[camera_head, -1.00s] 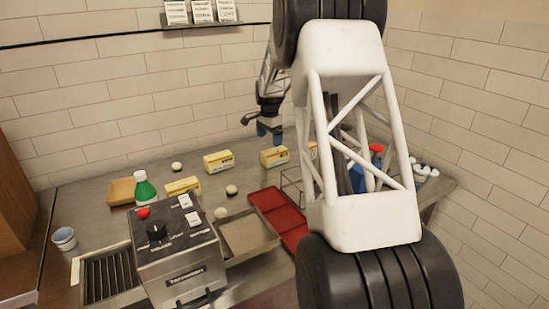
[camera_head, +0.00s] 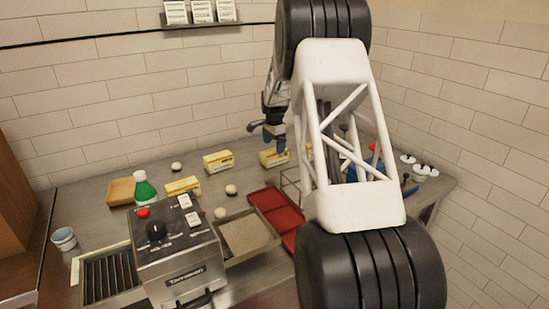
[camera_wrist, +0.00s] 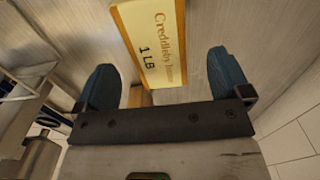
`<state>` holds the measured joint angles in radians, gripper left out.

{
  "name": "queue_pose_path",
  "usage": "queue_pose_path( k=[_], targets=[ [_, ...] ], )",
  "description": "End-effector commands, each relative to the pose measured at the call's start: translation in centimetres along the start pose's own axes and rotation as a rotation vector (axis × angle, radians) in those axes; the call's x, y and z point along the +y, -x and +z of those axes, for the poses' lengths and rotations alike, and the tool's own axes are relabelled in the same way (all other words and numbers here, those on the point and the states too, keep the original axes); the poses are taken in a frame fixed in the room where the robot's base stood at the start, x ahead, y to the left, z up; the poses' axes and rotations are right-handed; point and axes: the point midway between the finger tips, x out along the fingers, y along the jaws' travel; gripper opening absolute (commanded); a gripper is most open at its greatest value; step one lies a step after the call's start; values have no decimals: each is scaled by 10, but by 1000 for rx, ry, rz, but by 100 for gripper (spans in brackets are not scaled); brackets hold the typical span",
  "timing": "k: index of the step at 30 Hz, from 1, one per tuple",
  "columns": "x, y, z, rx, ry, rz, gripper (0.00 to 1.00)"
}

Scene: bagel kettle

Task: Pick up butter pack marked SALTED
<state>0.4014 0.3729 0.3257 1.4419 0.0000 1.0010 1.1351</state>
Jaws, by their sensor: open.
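Three yellow-and-white butter packs lie on the metal counter in the head view: one at the left (camera_head: 183,186), one in the middle (camera_head: 218,161) and one at the right (camera_head: 270,158). Their words are too small to read there, so I cannot tell which is SALTED. My gripper (camera_head: 275,138) is open, with blue fingers pointing down at the right pack and partly covering it. In the wrist view a butter pack (camera_wrist: 152,40) reads "Creddleby" and "1 LB"; no SALTED mark is legible. It lies ahead of and between my open fingers (camera_wrist: 163,72), with nothing gripped.
A toaster-like machine (camera_head: 180,255) stands in front. Round pale dough balls (camera_head: 231,189) lie between. White-topped containers (camera_head: 422,168) stand at the right.

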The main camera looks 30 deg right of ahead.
Motion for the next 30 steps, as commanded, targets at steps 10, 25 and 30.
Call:
queue_pose_path(
  k=[10,25,30],
  targets=[
    [0,-7,0,0,0,0,96],
    [3,-41,-2,-1,0,2,96],
    [2,-56,-1,-1,0,1,96]
  ],
)
